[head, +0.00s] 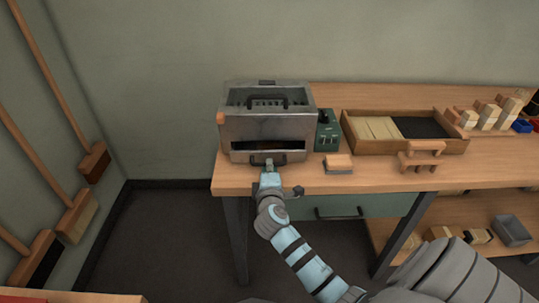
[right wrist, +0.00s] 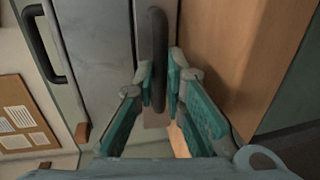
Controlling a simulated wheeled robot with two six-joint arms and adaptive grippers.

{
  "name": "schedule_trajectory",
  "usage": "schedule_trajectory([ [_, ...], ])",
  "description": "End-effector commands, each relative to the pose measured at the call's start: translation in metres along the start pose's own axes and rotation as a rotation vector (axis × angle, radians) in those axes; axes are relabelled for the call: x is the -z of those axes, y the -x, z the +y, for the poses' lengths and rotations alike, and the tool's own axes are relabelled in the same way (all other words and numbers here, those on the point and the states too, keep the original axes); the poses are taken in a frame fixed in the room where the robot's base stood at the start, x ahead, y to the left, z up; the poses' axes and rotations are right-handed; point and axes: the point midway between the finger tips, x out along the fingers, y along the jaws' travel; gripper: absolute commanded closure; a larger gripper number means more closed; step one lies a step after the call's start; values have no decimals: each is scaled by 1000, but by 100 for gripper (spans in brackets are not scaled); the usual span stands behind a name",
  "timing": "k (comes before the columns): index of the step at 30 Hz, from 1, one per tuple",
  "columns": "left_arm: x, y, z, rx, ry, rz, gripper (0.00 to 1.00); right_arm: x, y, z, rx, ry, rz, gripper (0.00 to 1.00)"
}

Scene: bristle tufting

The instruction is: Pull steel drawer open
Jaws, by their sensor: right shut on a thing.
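The steel drawer (head: 240,157) is low in the front of the grey steel box (head: 267,128) at the left end of the workbench. Its dark bar handle (right wrist: 157,60) runs up the middle of the right wrist view. My right gripper (right wrist: 160,82) is shut on this handle, with a fingertip on each side of it. In the head view my right gripper (head: 268,166) is at the box's lower front, and it hides part of the handle. My left gripper is not in view.
A green box (head: 328,132) stands right beside the steel box. A wooden block brush (head: 339,163) and a wooden tray (head: 404,147) lie further right on the bench (head: 380,181). A green bench drawer (head: 362,205) is below. Brooms lean at left.

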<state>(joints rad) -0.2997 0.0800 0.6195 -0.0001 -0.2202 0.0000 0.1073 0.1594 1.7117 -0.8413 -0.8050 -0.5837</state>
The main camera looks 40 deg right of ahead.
Motion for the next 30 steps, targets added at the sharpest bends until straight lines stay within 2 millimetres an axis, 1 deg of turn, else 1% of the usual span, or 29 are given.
schedule_trajectory([
  [1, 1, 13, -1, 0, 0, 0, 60, 0, 16, -1, 12, -2, 1, 100],
  [3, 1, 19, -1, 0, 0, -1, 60, 0, 35, -5, 11, -3, 0, 100],
  [6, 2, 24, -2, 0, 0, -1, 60, 0, 57, -11, 9, -2, 0, 100],
  [9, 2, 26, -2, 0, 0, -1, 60, 0, 71, -14, 8, -4, -1, 100],
  [12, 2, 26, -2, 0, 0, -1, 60, -1, 76, -16, 5, -2, -2, 100],
  [20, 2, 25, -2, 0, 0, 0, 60, -1, 76, -16, 4, -1, -2, 100],
  [21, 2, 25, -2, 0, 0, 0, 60, -1, 76, -16, 4, -1, -2, 82],
  [22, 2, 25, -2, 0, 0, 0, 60, -1, 75, -16, 4, -1, -2, 80],
  [30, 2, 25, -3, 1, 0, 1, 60, -1, 75, -15, 3, -1, -2, 80],
])
